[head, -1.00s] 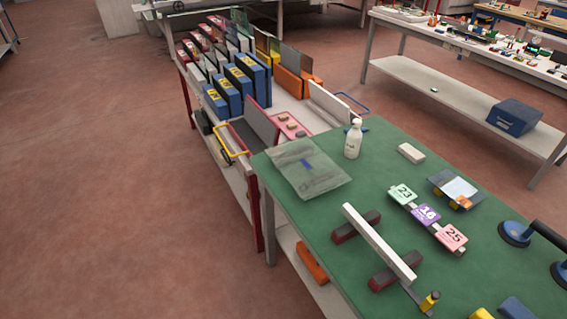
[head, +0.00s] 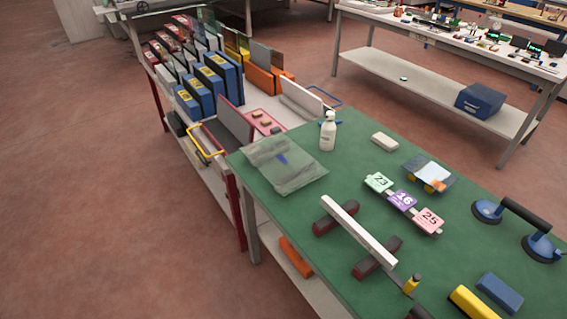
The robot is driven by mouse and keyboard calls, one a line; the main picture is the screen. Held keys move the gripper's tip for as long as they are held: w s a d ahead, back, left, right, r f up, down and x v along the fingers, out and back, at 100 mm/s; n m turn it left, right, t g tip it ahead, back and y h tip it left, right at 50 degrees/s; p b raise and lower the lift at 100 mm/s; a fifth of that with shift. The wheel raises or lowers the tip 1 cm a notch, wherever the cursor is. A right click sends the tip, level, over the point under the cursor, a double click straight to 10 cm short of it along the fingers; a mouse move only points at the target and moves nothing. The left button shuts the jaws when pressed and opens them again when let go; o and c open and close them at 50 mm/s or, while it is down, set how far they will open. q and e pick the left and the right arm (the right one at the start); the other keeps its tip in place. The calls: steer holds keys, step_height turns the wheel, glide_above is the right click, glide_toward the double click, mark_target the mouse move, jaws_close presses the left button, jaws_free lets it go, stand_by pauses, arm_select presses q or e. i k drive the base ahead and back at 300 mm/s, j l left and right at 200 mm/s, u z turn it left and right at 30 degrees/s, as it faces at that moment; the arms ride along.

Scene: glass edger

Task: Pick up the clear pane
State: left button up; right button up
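A see-through, greenish sheet (head: 285,168) with a small blue mark lies flat on the far left corner of the green table. I cannot tell whether it is a bare pane or a pane in a wrapping. Thin see-through panes (head: 208,22) also stand upright at the far end of the rack cart. Dark grey panes (head: 260,54) stand nearer, by orange blocks. Neither of my grippers shows in the head view.
The green table (head: 340,280) holds a white bottle (head: 327,133), a white block (head: 384,142), number cards (head: 403,200), a white bar (head: 358,232) on dark supports, and a suction lifter (head: 516,225). A cart (head: 262,104) stands beyond its far end. Open floor (head: 90,200) lies left.

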mark_target(288, 168)
steer(key=i+j+z, duration=0.15)
steer(key=z, duration=0.8)
steer(key=i+j+z, duration=0.15)
steer(key=j+z, duration=0.25)
steer(key=j, duration=0.55)
steer(key=j+z, duration=0.45)
steer(key=j, duration=0.45)
